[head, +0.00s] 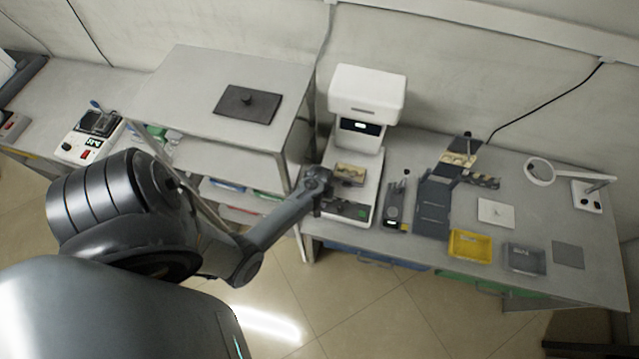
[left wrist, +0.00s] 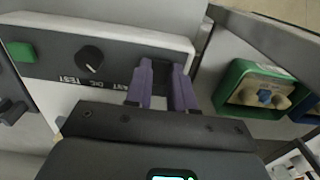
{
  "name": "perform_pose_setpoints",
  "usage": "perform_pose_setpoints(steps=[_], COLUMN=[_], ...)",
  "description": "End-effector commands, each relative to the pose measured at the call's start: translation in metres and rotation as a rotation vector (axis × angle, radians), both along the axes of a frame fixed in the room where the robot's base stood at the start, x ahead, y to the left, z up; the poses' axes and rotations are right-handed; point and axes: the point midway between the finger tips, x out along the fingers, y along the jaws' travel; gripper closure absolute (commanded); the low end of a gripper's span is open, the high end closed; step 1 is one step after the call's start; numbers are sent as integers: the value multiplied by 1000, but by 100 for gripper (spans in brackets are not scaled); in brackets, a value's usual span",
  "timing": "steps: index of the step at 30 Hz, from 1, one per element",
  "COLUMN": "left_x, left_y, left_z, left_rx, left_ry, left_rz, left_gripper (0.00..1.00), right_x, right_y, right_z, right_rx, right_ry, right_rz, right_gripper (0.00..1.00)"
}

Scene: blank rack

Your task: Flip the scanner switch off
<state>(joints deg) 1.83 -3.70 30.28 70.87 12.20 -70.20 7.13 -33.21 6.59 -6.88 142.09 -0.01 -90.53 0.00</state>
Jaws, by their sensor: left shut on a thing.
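The scanner (head: 366,95) is a tall white machine on the bench, with a small lit display and a dark control panel along its base (head: 350,209). My left gripper (head: 322,203) is at the left end of that panel. In the left wrist view, the purple fingers of my left gripper (left wrist: 164,80) are closed around a small dark part, seemingly the scanner's switch, which is mostly hidden between them. The panel there (left wrist: 125,62) has a black knob (left wrist: 90,58) and a green button (left wrist: 20,52). The switch position cannot be read. My right gripper is not in view.
A shelf unit (head: 180,75) with a dark plate (head: 248,104) on top stands left of the scanner. Right of it are a dark handheld device (head: 396,210), a yellow tray (head: 470,246), a grey tray (head: 525,258) and a magnifier lamp (head: 540,171). A green bin (left wrist: 235,85) lies close beside the fingers.

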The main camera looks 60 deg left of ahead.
Motion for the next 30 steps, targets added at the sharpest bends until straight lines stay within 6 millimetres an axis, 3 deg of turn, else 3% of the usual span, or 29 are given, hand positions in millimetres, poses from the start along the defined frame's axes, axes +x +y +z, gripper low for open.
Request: perform_pose_setpoints(steps=[17, 18, 22, 30], left_x=[2, 2, 2, 3], left_y=[3, 3, 3, 3], left_z=[0, 0, 0, 1], left_rx=[-97, -97, -96, -96], left_ry=[85, 85, 84, 84], left_rz=[0, 0, 0, 0], left_gripper=[100, 71, 51, 51], right_x=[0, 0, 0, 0], right_y=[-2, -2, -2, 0], right_z=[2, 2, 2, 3], right_rx=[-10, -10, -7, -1], right_ry=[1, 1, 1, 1], right_rz=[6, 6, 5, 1], right_gripper=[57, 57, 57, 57])
